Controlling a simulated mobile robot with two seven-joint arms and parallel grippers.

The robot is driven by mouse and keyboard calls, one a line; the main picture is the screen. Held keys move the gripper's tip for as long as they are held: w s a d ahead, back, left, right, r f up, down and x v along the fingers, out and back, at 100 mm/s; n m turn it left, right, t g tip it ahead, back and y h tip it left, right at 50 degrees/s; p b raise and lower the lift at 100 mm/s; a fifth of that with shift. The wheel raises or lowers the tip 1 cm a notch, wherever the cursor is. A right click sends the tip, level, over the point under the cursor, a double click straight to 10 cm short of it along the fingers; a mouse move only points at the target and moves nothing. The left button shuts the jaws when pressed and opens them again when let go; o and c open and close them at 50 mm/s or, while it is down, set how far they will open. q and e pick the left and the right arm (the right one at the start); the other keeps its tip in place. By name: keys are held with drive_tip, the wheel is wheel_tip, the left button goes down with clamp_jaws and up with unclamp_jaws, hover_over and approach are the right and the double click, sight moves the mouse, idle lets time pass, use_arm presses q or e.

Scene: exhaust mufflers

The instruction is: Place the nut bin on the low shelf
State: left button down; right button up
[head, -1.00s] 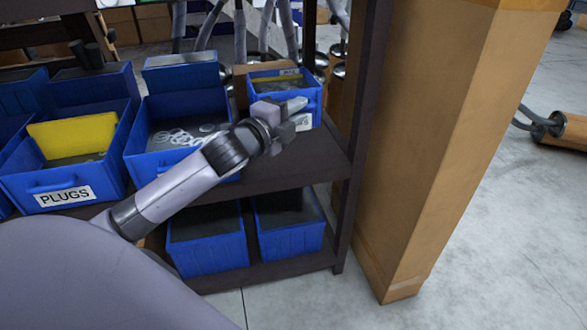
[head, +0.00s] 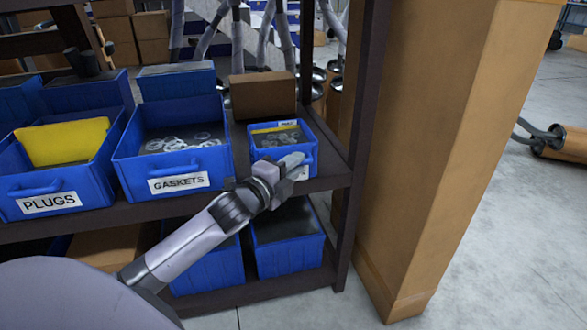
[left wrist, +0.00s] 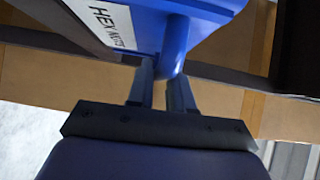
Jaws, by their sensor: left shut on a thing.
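The nut bin (head: 310,134) is a small blue bin with a yellow divider, on the upper shelf (head: 335,178) near its front edge. I cannot tell whether its base touches the board. In the left wrist view the bin (left wrist: 215,10) shows a white HEX NUTS label and a blue handle. My left gripper (head: 290,169) is at the bin's front; its fingers (left wrist: 160,88) are shut on the handle. The low shelf (head: 265,297) is below and carries two dark-filled blue bins (head: 290,255). My right gripper is not in view.
A gaskets bin (head: 218,165) and a plugs bin (head: 95,190) stand to the left. A brown box (head: 263,96) is behind the nut bin. A dark shelf post (head: 357,150) and a tall cardboard column (head: 440,150) bound the right. Open floor (head: 510,240) lies farther right.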

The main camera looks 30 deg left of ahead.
use_arm(q)
drive_tip(key=c, duration=1)
unclamp_jaws()
drive_tip(key=shift+s+p, duration=1.45)
drive_tip(key=shift+s, duration=4.55)
drive_tip(key=s+d+f+n+g+h, duration=0.2)
drive_tip(key=d+n, duration=0.3)
drive_tip(key=d, duration=0.3)
drive_tip(key=s+d+f+n+g+h, duration=0.2)
drive_tip(key=s+d+f+n, duration=0.1)
drive_tip(key=d, duration=0.5)
drive_tip(key=s+d+f+n+g+h, duration=0.2)
drive_tip(key=s+d+n, duration=0.2)
drive_tip(key=d+n, duration=0.3)
drive_tip(key=shift+s+d+f+n+h, duration=0.1)
drive_tip(key=shift+d+f+n+h, duration=0.1)
drive_tip(key=shift+d, duration=0.25)
drive_tip(key=shift+s+d+f+n+h, duration=0.1)
drive_tip(key=shift+d+f+n, duration=0.1)
drive_tip(key=shift+d, duration=0.25)
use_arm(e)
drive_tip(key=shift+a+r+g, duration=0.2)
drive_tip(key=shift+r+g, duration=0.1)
use_arm(q)
drive_tip(key=shift+r, duration=0.1)
